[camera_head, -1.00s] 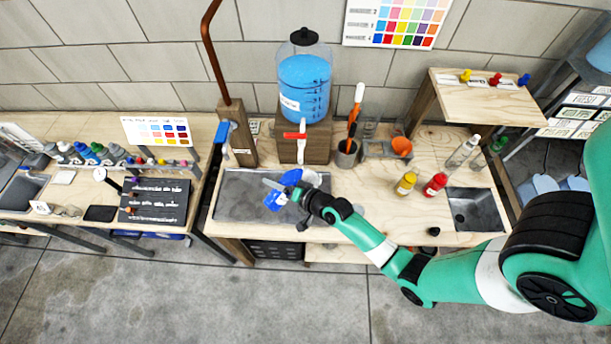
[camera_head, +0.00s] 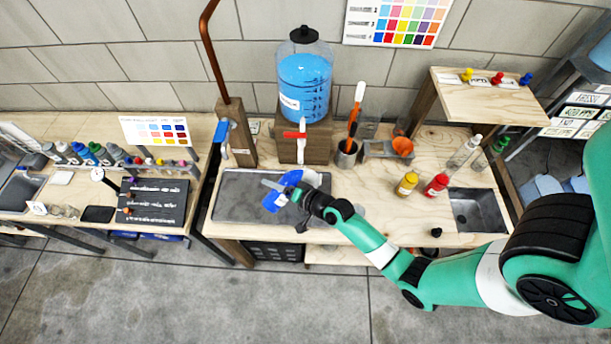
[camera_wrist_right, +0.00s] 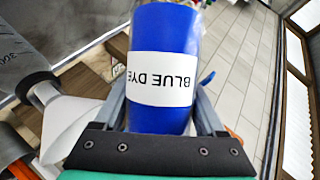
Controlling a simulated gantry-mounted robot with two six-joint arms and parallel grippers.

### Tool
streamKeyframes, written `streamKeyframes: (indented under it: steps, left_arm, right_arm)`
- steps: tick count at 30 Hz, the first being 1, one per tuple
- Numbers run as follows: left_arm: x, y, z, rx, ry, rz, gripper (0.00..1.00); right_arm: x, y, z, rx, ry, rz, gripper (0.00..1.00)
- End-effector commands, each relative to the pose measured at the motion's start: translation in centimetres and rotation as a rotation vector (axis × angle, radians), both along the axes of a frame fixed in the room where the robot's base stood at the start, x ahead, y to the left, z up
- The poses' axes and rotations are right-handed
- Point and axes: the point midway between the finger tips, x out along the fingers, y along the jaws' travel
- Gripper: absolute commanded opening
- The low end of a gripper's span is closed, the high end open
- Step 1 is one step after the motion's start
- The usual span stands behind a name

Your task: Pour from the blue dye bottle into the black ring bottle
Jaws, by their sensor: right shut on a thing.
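My right gripper (camera_head: 291,193) is shut on the blue dye bottle (camera_wrist_right: 165,30). Its white "BLUE DYE" label reads upside down in the right wrist view. In the head view the blue dye bottle (camera_head: 272,202) is tilted and held above the grey sink area, partly hidden by the gripper. I cannot pick out the black ring bottle for certain, nor tell whether liquid flows. My left gripper is not in view.
The clear tank of blue liquid (camera_head: 304,85), with a red-handled tap (camera_head: 296,136), stands behind the gripper. A yellow bottle (camera_head: 407,184) and a red bottle (camera_head: 436,185) stand to the right. A wooden shelf (camera_head: 490,90) is at the back right.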

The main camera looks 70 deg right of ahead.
Motion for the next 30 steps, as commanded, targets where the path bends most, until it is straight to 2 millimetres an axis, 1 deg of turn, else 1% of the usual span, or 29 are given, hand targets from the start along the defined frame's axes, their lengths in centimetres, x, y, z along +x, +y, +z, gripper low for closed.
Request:
streamKeyframes:
  steps: [30]
  left_arm:
    - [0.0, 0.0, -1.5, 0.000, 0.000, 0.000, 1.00]
  right_arm:
    - [0.2, 0.2, -0.6, 0.054, -0.030, 0.000, 0.00]
